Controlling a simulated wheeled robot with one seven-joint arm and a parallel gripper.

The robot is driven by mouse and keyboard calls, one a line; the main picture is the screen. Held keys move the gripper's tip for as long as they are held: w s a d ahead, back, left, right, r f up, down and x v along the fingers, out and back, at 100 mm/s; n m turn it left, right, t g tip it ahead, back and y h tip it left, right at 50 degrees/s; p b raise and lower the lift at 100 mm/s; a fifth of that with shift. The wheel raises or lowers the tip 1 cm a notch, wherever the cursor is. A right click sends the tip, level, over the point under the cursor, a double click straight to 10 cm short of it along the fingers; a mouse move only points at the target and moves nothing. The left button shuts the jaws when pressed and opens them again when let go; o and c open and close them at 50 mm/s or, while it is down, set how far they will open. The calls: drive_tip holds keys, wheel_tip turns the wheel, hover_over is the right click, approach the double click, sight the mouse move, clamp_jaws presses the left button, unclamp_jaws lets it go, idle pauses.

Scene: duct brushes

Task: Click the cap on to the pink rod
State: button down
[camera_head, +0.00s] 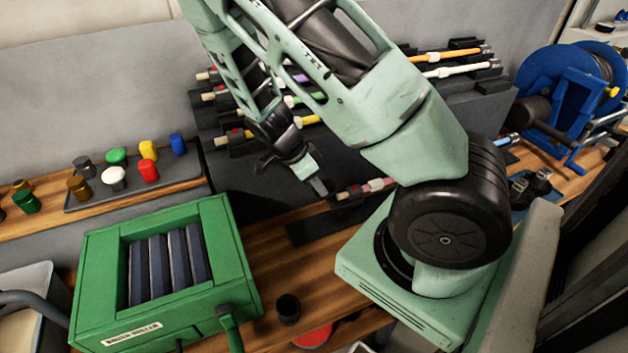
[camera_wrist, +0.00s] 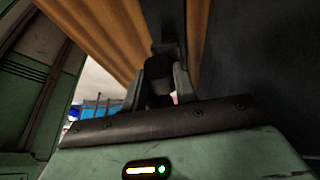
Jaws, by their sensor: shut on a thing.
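My gripper (camera_head: 320,187) points down and to the right in the head view, in front of the dark rack. In the wrist view its two fingers (camera_wrist: 162,84) are shut on a dark cylindrical piece (camera_wrist: 158,72). It looks like a cap, but the view is dim. A rod with a pink part (camera_head: 376,185) lies low on the rack, just right of the gripper, with a tan and red left end. My arm hides its right part. A small pinkish patch shows beside the held piece in the wrist view; I cannot tell what it is.
More rods lie on the stepped rack (camera_head: 245,180) behind my arm. A tray (camera_head: 190,180) holds several coloured caps at left. A green box with dark rollers (camera_head: 88,255) and a dark cup (camera_head: 288,309) stand in front. A blue reel (camera_head: 540,75) is at right.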

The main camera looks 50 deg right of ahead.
sight(313, 192)
drive_tip(key=shift+s+d+f+b, duration=0.1)
drive_tip(key=shift+f+b, duration=1.1)
drive_tip(key=shift+f, duration=0.3)
drive_tip(key=shift+d+f+b, duration=0.1)
drive_tip(key=shift+f+b, duration=1.05)
drive_tip(key=shift+f, duration=0.3)
drive_tip(key=shift+r, duration=0.2)
drive_tip(key=shift+s+d, duration=0.1)
drive_tip(key=shift+d, duration=0.2)
drive_tip(key=shift+s+d, duration=0.25)
drive_tip(key=shift+d, duration=0.3)
drive_tip(key=shift+s+d, duration=0.45)
drive_tip(key=shift+d, duration=0.3)
drive_tip(key=shift+s+d, duration=0.5)
drive_tip(key=shift+s, duration=0.05)
